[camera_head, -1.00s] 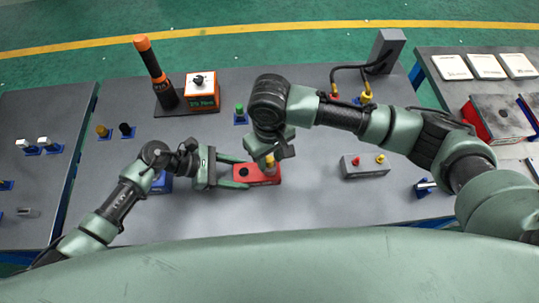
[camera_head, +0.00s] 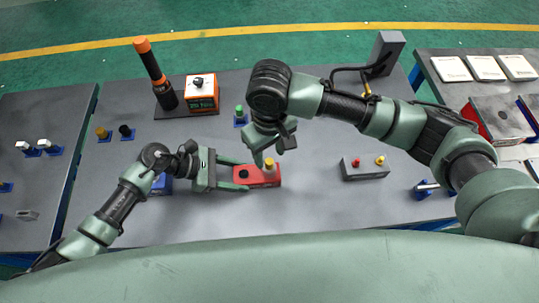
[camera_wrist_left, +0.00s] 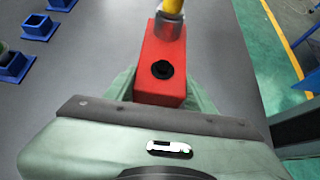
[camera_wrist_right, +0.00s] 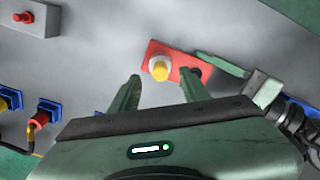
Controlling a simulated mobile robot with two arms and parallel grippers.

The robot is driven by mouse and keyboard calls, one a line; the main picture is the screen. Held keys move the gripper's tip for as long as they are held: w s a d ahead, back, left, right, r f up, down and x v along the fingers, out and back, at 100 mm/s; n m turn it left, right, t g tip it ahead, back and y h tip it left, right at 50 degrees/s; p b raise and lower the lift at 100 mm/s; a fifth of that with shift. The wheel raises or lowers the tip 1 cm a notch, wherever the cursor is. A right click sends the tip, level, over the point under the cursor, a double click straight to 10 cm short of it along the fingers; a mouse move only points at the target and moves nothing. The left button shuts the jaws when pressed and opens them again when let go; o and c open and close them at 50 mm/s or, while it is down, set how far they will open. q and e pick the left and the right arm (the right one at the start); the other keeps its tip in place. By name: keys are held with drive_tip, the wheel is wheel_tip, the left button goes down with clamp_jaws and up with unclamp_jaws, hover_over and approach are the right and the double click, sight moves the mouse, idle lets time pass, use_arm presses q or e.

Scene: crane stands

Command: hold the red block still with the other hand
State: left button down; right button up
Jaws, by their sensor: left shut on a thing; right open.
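The red block (camera_head: 262,177) lies on the grey table in front of me. It has a black socket at its left end and a yellow-topped plug (camera_head: 269,164) standing in its right end. My left gripper (camera_head: 236,177) is shut on the left end of the block, with one finger along each side. The left wrist view shows the red block (camera_wrist_left: 163,52) between the fingers. My right gripper (camera_head: 263,158) is above and behind the block. In the right wrist view my right gripper (camera_wrist_right: 162,88) is open and empty, its fingers apart and clear of the yellow plug top (camera_wrist_right: 159,69).
A grey block (camera_head: 364,171) with red and yellow plugs stands to the right. A green plug in a blue holder (camera_head: 240,118) is behind. An orange-and-white box (camera_head: 202,93) and an orange-topped cylinder (camera_head: 155,72) stand at the back left. The front table middle is clear.

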drive_tip(key=shift+r, duration=0.7)
drive_tip(key=shift+r, duration=0.1)
wheel_tip(320, 180, up, 12)
use_arm(q)
drive_tip(key=shift+c, duration=2.2)
unclamp_jaws()
drive_tip(key=shift+a, duration=0.1)
drive_tip(key=v, duration=1.2)
